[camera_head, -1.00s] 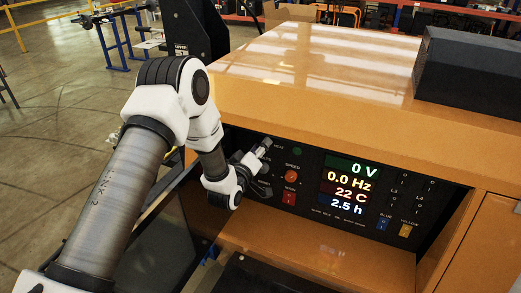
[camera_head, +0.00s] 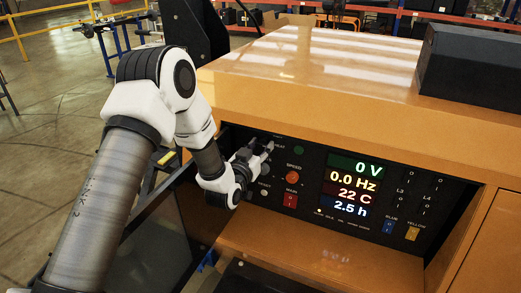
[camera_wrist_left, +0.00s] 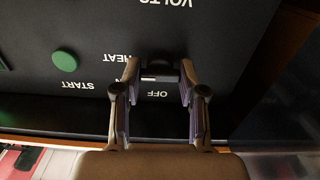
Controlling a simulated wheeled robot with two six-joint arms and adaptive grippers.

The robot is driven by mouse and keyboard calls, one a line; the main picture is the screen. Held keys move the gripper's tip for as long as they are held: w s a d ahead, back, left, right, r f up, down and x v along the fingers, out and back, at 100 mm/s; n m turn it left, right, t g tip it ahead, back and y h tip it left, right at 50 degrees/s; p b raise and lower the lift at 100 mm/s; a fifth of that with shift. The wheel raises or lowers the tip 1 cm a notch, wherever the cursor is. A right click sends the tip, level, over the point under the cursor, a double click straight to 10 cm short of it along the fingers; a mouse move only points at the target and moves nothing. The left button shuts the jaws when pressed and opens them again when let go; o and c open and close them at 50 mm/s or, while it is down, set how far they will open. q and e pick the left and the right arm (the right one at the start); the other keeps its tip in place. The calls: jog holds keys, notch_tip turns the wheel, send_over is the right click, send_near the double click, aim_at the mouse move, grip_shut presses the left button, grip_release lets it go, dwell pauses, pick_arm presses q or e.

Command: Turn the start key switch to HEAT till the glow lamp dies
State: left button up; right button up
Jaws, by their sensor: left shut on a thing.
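The start key switch (camera_wrist_left: 160,70) is a dark knob on the black panel, among OFF, HEAT and START lettering that shows upside down in the left wrist view. My left gripper (camera_wrist_left: 160,80) has one finger on each side of the knob and is shut on it. A small pale mark shows at the knob on its OFF side. In the head view my left gripper (camera_head: 268,149) reaches the panel's upper left and hides the switch. My right gripper is out of view.
The panel carries a red SPEED knob (camera_head: 292,177), a red MAIN switch (camera_head: 290,199) and a lit display (camera_head: 350,186) reading 0 V, 0.0 Hz, 22 C and 2.5 h. An orange hood (camera_head: 330,85) overhangs the panel, and an orange ledge (camera_head: 300,250) juts out below.

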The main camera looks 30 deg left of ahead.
pick_arm(q)
jog(key=shift+r+m, duration=0.1)
jog(key=shift+m, duration=0.3)
jog(key=o, duration=1.2)
jog(key=shift+c, duration=0.2)
jog(key=s, duration=1.2)
jog(key=shift+d, duration=0.35)
